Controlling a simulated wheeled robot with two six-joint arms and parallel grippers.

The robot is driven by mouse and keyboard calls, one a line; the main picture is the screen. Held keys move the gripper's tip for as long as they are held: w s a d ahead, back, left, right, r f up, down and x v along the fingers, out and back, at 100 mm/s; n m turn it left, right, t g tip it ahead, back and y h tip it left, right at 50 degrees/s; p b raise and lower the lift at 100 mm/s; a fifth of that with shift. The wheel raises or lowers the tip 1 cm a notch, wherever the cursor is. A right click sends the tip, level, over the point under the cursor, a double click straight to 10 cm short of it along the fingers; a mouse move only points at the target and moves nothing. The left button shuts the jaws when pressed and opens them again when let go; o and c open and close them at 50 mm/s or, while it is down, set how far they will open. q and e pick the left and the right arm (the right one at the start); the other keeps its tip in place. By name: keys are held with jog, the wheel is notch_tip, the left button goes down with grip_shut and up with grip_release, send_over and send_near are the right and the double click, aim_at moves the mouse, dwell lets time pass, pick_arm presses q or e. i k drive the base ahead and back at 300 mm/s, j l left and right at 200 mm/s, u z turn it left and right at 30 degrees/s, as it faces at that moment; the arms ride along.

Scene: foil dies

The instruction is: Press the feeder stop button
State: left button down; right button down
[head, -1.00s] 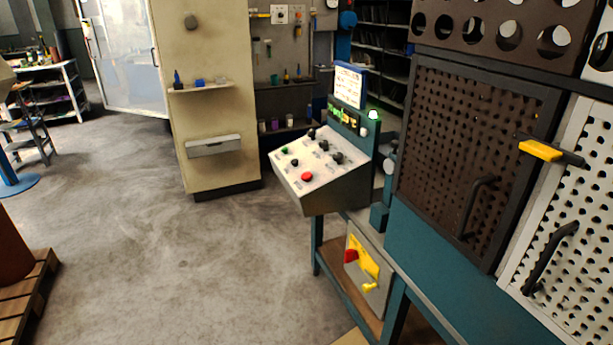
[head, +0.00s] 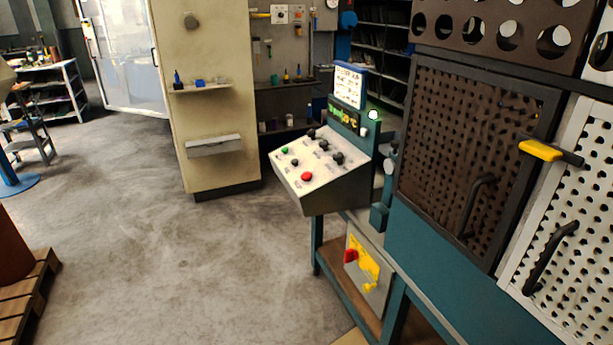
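A sloped control panel (head: 318,182) stands on a teal frame right of the middle of the head view. Its pale face carries a large red button (head: 307,176) near the front edge, a green button (head: 285,150) at the left, and several dark knobs or buttons, one of them a black knob (head: 338,158). The labels are too small to read, so I cannot tell which control is the feeder stop button. A small display with green characters (head: 344,119) and a lamp (head: 374,115) sit above the face. Neither of my grippers is in view.
A dark perforated door (head: 472,150) with a handle and a yellow latch (head: 540,151) are at the right. A beige cabinet (head: 208,110) stands behind. The grey floor (head: 180,260) at left is open; a wooden pallet (head: 38,290) lies at the left edge.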

aim_at(306, 176)
jog(key=i, duration=0.6)
jog(key=i+j+z, duration=0.15)
jog(key=i, duration=0.4)
jog(key=i+j, duration=0.1)
jog(key=i, duration=0.5)
